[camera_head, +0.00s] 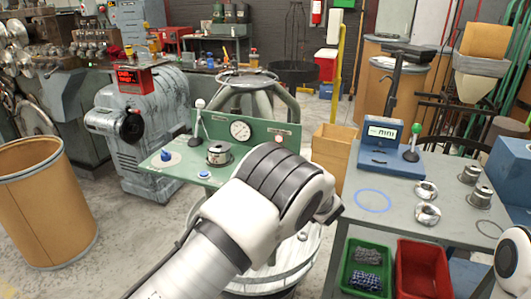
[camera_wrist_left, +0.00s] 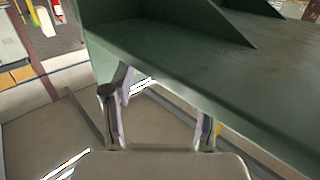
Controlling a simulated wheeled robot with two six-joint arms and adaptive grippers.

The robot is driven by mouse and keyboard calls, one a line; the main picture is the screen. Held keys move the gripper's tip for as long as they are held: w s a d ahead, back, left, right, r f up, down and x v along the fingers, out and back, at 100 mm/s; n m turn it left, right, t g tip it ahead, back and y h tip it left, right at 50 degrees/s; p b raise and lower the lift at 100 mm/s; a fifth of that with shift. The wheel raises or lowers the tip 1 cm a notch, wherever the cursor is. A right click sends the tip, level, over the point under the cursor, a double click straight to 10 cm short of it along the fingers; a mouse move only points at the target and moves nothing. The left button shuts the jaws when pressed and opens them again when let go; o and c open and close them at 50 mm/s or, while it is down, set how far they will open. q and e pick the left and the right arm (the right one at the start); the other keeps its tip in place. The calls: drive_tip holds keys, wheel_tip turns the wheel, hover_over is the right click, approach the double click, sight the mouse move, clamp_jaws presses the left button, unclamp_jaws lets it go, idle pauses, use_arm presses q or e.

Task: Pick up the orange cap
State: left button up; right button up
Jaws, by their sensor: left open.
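I cannot make out an orange cap for certain in either view. A small reddish-orange knob (camera_head: 278,139) shows at the right of the green gauge panel (camera_head: 262,131), close behind my left wrist. My left arm reaches up across the middle of the head view and hides part of the green stand; its fingers cannot be made out there. In the left wrist view my left gripper (camera_wrist_left: 158,130) is open and empty, its two fingers apart just below the edge of a green metal shelf (camera_wrist_left: 200,60). My right gripper is out of view; only a white arm part shows at the right edge.
The green stand holds a dial gauge (camera_head: 240,130) and a metal cylinder (camera_head: 219,154). A grey table (camera_head: 395,189) at the right carries a blue meter (camera_head: 380,134), a blue ring (camera_head: 373,201) and metal parts. Green (camera_head: 346,258) and red (camera_head: 423,268) bins are below it.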

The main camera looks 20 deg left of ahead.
use_arm(q)
drive_tip(key=w+a+b, duration=0.1)
drive_tip(key=b, duration=0.1)
drive_tip(key=shift+r+b, duration=0.4)
drive_tip(key=x, duration=0.5)
drive_tip(key=shift+w+a+r, duration=0.15)
drive_tip(key=shift+w+r, duration=0.05)
drive_tip(key=shift+r, duration=0.1)
clamp_jaws()
